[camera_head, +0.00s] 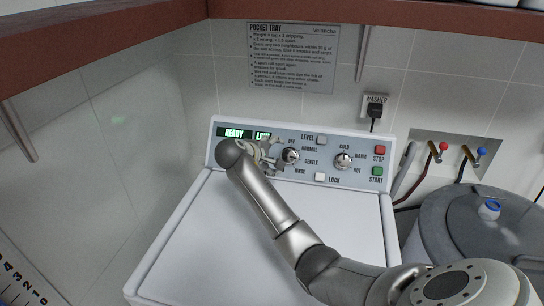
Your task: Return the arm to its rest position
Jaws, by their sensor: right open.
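My right arm comes in from the lower right and reaches across the white washer (330,215) to its control panel (325,142). My right gripper (276,153) is at the panel, just left of the left knob (290,156). It is open, partly hidden behind my wrist, and I cannot tell whether it touches the knob. The green display (235,133) reads READY; a second display beside it is partly covered by the gripper. My left gripper is not in view.
The right knob (343,160), red STOP button (379,150) and green START button (377,171) are on the panel. A grey drum (470,215) with a blue cap (489,210) stands at right. A brown shelf (400,18) overhangs above. Hoses with red and blue valves hang at right.

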